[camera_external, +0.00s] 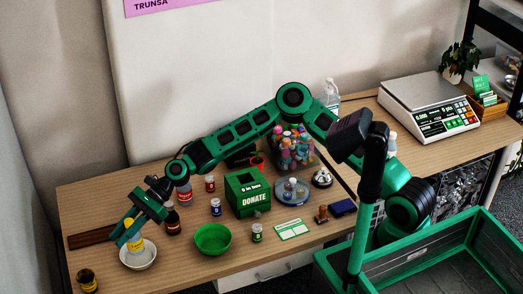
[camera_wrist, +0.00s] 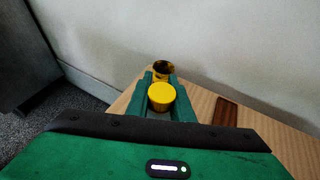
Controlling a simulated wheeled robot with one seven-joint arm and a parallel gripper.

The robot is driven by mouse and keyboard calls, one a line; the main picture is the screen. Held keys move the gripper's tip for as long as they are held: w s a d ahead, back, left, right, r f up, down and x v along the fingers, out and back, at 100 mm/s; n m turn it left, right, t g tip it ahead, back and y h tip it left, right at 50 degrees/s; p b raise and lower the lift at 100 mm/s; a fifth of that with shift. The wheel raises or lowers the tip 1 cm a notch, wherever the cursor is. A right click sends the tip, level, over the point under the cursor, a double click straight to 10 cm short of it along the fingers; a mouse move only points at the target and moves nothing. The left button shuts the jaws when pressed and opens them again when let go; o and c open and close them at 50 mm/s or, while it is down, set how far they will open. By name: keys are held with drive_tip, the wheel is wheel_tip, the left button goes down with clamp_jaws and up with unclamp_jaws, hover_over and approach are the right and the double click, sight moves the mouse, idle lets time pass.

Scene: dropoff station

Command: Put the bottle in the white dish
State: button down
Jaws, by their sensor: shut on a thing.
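The bottle (camera_external: 135,243) has a yellow label and stands roughly upright over the white dish (camera_external: 149,261) at the left of the table. My gripper (camera_external: 128,236) is shut on it from above. In the wrist view the bottle's yellow cap (camera_wrist: 161,97) sits between the two green fingers (camera_wrist: 161,105). The lower part of the bottle is within the dish's outline. I cannot tell whether it touches the dish's bottom. The dish is hardly visible in the wrist view.
A dark jar with a yellow rim (camera_external: 87,280) stands at the table's front left corner. A dark wooden strip (camera_external: 92,236) lies behind the dish. A green bowl (camera_external: 213,239), small bottles and a green donate box (camera_external: 248,193) are to the right.

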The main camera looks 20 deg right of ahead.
drive_tip(key=shift+w+f, duration=0.2)
drive_tip(key=shift+f, duration=0.9)
drive_tip(key=shift+w+f, duration=0.15)
drive_tip(key=shift+f, duration=0.95)
drive_tip(key=shift+f, duration=0.1)
drive_tip(key=c, duration=1.5)
unclamp_jaws()
drive_tip(key=shift+c, duration=0.2)
drive_tip(key=v, duration=1.2)
